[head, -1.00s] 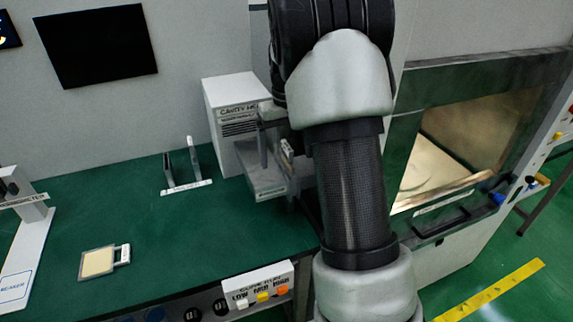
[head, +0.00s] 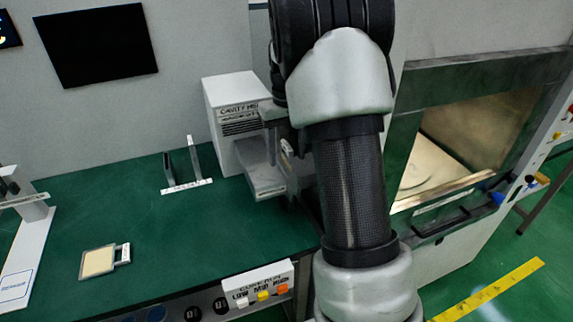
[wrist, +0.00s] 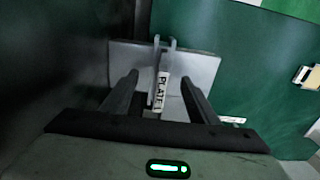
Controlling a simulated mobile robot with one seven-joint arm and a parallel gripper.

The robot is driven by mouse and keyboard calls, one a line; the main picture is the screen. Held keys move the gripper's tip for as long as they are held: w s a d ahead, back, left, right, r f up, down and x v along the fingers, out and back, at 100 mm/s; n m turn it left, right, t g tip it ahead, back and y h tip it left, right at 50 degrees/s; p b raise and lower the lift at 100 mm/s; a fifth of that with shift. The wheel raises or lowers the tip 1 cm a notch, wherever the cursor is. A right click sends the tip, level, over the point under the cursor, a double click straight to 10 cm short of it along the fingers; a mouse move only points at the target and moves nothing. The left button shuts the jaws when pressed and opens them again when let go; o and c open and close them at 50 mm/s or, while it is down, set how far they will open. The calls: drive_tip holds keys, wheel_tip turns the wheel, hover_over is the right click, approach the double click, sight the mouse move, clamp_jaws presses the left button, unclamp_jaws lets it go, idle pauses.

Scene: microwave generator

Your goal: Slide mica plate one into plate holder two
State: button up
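In the wrist view my gripper (wrist: 160,77) is open. Its two dark fingers stand on either side of a narrow upright piece labelled PLATE 1 (wrist: 162,90), which I take as mica plate one, with gaps showing on both sides. A grey slab (wrist: 203,68) lies beneath it; I cannot tell how the plate is seated. In the head view the grey slab (head: 262,178) is by the white box, and my arm hides most of the gripper and plate one. A two-upright holder (head: 185,165) stands left of it; its label is unreadable, so I cannot tell which holder is two.
The white box (head: 235,115) stands against the wall. A framed cream plate (head: 100,262) with a labelled tab lies flat on the green bench (head: 110,215), also at the wrist view's right edge (wrist: 307,77). A button panel (head: 258,288) is on the front edge. An open cavity (head: 460,150) is at right.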

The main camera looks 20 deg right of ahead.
clamp_jaws()
drive_tip(key=shift+r, duration=0.2)
drive_tip(key=shift+r+p, duration=2.5)
drive_tip(key=shift+r, duration=0.35)
